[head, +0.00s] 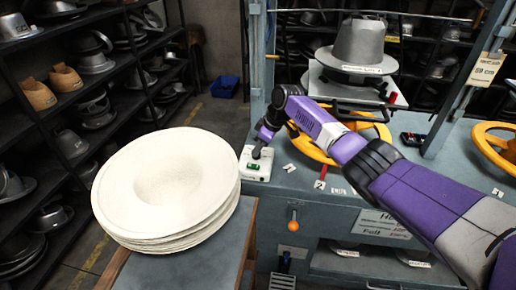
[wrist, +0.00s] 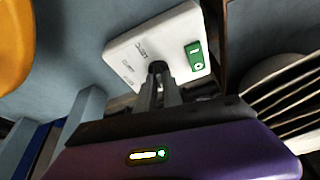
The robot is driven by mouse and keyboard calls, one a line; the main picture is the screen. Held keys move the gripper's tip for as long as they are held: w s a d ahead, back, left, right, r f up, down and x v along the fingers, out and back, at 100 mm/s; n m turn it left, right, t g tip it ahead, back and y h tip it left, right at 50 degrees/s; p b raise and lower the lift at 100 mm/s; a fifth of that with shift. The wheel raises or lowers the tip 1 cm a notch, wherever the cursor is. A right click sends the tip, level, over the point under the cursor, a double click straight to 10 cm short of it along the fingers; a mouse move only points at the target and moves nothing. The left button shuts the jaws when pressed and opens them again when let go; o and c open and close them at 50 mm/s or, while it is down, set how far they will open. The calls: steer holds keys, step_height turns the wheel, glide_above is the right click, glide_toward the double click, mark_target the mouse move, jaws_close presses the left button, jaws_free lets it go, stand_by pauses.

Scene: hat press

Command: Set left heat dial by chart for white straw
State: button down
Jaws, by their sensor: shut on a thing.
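A white control box (head: 249,172) stands at the left end of the blue-grey press bench; it also shows in the wrist view (wrist: 127,45). A small dark round dial (wrist: 157,68) is on its top, with small printed labels around it that I cannot read. My gripper (head: 259,152) points down at the box and is shut on the dial, as the wrist view shows (wrist: 157,86). The fingers hide much of the dial, so its pointer setting cannot be told. A green switch (wrist: 194,55) sits beside it. Pale straw hat bodies (head: 165,185) are stacked at left.
Yellow handwheels (head: 494,146) stand on the bench, one partly behind my arm. A metal hat block (head: 359,47) sits on the press. A white label (head: 383,223) is on the bench front, partly unreadable. Shelves of metal blocks line the left. An orange-knobbed lever (head: 293,222) sticks out in front.

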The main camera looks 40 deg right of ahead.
steer(key=m+p, duration=0.2)
steer(key=m+h+p, duration=0.1)
steer(key=p, duration=0.1)
steer(key=shift+a+r+t, duration=0.25)
steer(key=shift+t, duration=0.05)
steer(key=shift+f+m+h+p, duration=0.1)
steer(key=shift+m+h+p, duration=0.45)
steer(key=shift+m, duration=0.55)
steer(key=shift+f+m+h+p, duration=0.1)
steer(key=shift+m+h+p, duration=0.25)
steer(key=shift+m+p, duration=0.6)
steer(key=shift+m, duration=0.25)
steer(key=c, duration=1.5)
jaws_free()
steer(key=v, duration=0.7)
steer(key=shift+s+r+b, duration=0.15)
steer(key=shift+r+b, duration=0.15)
steer(key=shift+r, duration=0.1)
